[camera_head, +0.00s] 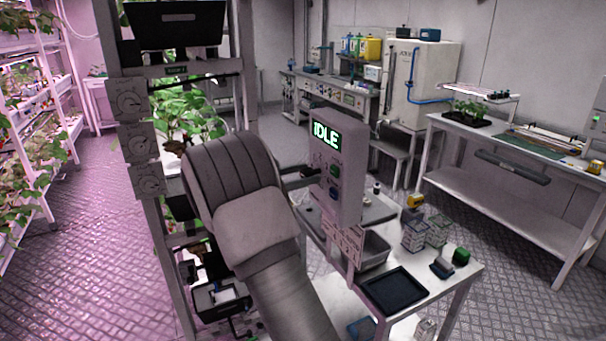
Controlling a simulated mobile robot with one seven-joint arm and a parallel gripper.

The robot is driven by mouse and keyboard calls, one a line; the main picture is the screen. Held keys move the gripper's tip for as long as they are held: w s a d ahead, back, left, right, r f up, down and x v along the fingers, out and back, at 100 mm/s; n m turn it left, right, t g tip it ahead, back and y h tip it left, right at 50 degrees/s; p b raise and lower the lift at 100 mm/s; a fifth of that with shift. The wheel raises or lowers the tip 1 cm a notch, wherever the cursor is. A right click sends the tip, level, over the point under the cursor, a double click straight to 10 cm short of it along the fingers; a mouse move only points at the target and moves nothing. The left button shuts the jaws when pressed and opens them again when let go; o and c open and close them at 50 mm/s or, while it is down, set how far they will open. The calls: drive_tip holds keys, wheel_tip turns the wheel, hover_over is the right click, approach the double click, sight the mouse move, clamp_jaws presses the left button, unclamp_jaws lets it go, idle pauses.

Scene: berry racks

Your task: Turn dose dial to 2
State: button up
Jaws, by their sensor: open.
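An upright grey control panel (342,165) stands at the middle, with a lit green "IDLE" display (327,134) at its top. Small knobs and coloured buttons sit on its face below the display; their markings are too small to read. Three grey plates with round dials, upper (131,101), middle (138,143) and lower (148,181), are fixed on the rack post at left. I cannot tell which dial is the dose dial. My gripper (299,178) shows only as a dark, open end beside the panel's left side, mostly hidden behind my arm. I cannot tell whether it touches the panel.
The white bench (455,277) below the panel carries a black tray (395,290), a grey bin (374,251) and small boxes (415,236). A planted rack (190,130) stands close left of my arm. A long table (530,175) is at right. Grated floor (90,240) is clear at left.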

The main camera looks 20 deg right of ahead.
drive_tip(key=shift+d, duration=0.1)
clamp_jaws()
idle(0.3)
